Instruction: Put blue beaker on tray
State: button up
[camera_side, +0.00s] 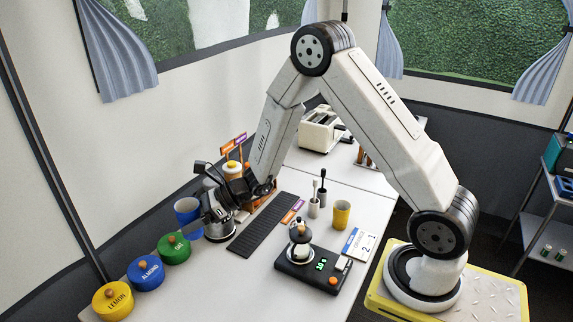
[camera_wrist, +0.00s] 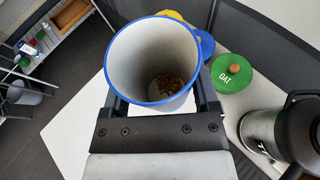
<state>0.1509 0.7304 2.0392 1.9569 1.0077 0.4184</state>
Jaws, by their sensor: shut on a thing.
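The blue beaker (camera_side: 187,211) is at the far left of the table in the side view, behind the lidded canisters. In the wrist view the beaker (camera_wrist: 185,96) has a blue rim, a pale inside and brown bits at the bottom. My gripper (camera_wrist: 160,88) is shut on it, one finger on each side. In the side view my gripper (camera_side: 205,207) is partly hidden, and whether the beaker touches the table cannot be told. A long dark ribbed tray (camera_side: 263,228) lies to the right of the beaker and looks empty.
Green (camera_side: 174,249), blue (camera_side: 146,273) and yellow (camera_side: 113,300) canisters stand at the front left. A steel kettle (camera_side: 219,228) stands between beaker and tray. A black scale (camera_side: 312,268) with a jar and a yellow cup (camera_side: 341,214) are right of the tray.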

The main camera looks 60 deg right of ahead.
aim_at(224, 231)
notch_tip(224, 231, down, 18)
jog(key=shift+d+r, duration=0.1)
jog(key=shift+r, duration=0.15)
jog(key=d, duration=1.4)
jog(key=shift+s+d, duration=0.1)
jog(key=shift+s, duration=0.15)
jog(key=d, duration=0.3)
jog(key=shift+d, duration=0.15)
jog(key=shift+s+d+f, duration=0.1)
jog(key=shift+d+f, duration=0.15)
jog(key=shift+d, duration=0.05)
jog(key=shift+f, duration=0.5)
jog(key=shift+f, duration=0.1)
jog(key=o, duration=1.1)
